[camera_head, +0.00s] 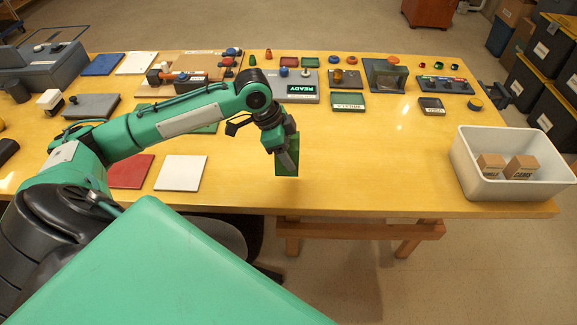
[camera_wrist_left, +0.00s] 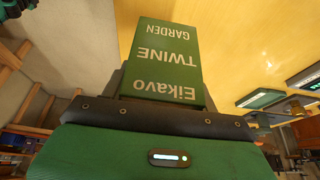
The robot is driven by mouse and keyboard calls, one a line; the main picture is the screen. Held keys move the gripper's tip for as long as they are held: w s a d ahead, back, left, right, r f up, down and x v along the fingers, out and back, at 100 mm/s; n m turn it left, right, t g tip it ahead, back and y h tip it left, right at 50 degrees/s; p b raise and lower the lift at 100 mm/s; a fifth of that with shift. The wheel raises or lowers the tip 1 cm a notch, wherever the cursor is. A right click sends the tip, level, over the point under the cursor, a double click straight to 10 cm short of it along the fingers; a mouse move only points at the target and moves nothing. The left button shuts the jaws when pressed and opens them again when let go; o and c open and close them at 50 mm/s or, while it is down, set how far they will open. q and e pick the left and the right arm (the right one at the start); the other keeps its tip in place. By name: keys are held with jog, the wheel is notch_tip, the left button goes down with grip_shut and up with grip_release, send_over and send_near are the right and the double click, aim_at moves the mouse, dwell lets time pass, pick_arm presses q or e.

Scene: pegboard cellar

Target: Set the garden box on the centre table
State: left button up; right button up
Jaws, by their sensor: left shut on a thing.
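My left gripper (camera_head: 283,150) is shut on the green garden box (camera_head: 291,158), which hangs upright near the front edge of the yellow table (camera_head: 350,178). In the left wrist view the garden box (camera_wrist_left: 165,60) shows the words "Eikavo TWINE GARDEN" and sits between the jaws of the left gripper (camera_wrist_left: 155,105). The fingers are mostly hidden behind the wrist body there. I cannot tell whether the box touches the table. My right gripper is in neither view.
A white bin (camera_head: 510,190) with small cardboard boxes stands at the table's right end. A red mat (camera_head: 130,171) and a white mat (camera_head: 181,173) lie left of the gripper. Devices with buttons line the back.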

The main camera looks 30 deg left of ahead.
pick_arm(q)
notch_tip(320, 180, down, 7)
jog(key=shift+r, duration=0.1)
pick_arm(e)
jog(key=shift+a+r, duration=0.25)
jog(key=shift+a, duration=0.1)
pick_arm(q)
jog(key=o, duration=1)
jog(key=shift+o, duration=0.3)
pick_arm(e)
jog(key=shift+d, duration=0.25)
